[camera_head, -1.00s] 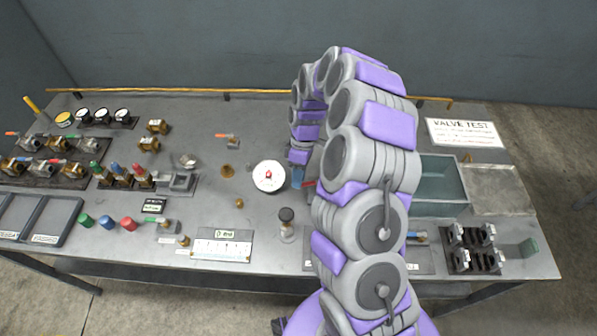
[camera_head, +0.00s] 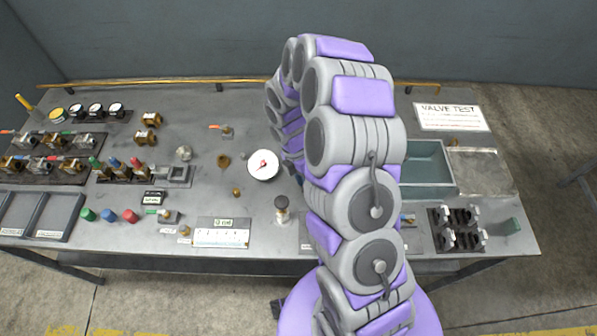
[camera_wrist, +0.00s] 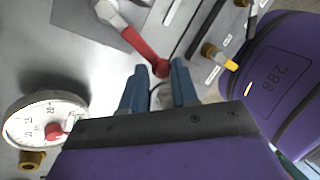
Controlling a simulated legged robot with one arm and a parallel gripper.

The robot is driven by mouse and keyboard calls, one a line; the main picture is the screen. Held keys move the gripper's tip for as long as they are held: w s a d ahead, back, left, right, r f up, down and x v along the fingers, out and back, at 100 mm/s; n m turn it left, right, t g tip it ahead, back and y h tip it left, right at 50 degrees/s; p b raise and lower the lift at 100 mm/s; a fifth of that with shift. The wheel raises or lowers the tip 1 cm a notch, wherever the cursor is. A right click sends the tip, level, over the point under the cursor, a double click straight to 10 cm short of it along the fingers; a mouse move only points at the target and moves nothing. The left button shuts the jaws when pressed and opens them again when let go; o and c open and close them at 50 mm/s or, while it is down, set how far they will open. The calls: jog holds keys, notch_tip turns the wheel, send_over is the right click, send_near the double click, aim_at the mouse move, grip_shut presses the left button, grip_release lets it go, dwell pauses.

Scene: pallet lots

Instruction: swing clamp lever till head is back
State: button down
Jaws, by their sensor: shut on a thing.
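The clamp lever (camera_wrist: 143,45) is a red handle with a rounded end, joined to a light grey metal piece (camera_wrist: 108,14) at the top of the wrist view. My gripper (camera_wrist: 159,80) has two blue fingers, one on each side of the lever's rounded end, and is shut on it. The clamp head cannot be made out. In the head view my own arm hides the gripper, the lever and most of the clamp.
A white dial gauge (camera_head: 263,166) stands left of my arm and shows close by in the wrist view (camera_wrist: 46,120). A brass fitting with a yellow tip (camera_wrist: 219,56) is right of the lever. A green bin (camera_head: 428,168) and black blocks (camera_head: 458,228) stand to the right.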

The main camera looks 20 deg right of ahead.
jog(key=n+p, duration=0.1)
jog(key=s+d+n+p, duration=0.1)
jog(key=n, duration=0.1)
jog(key=shift+s+d+r+h+p, duration=0.15)
jog(key=shift+s+d+h+p, duration=0.15)
jog(key=shift+h, duration=0.1)
jog(key=shift+d+n+t+p, duration=0.4)
jog(key=shift+d+n+p, duration=0.05)
jog(key=shift+n+p, duration=0.25)
jog(key=c, duration=1.3)
grip_release()
jog(key=o, duration=0.3)
jog(key=shift+d, duration=0.3)
jog(key=shift+o, duration=0.2)
jog(key=shift+a, duration=0.2)
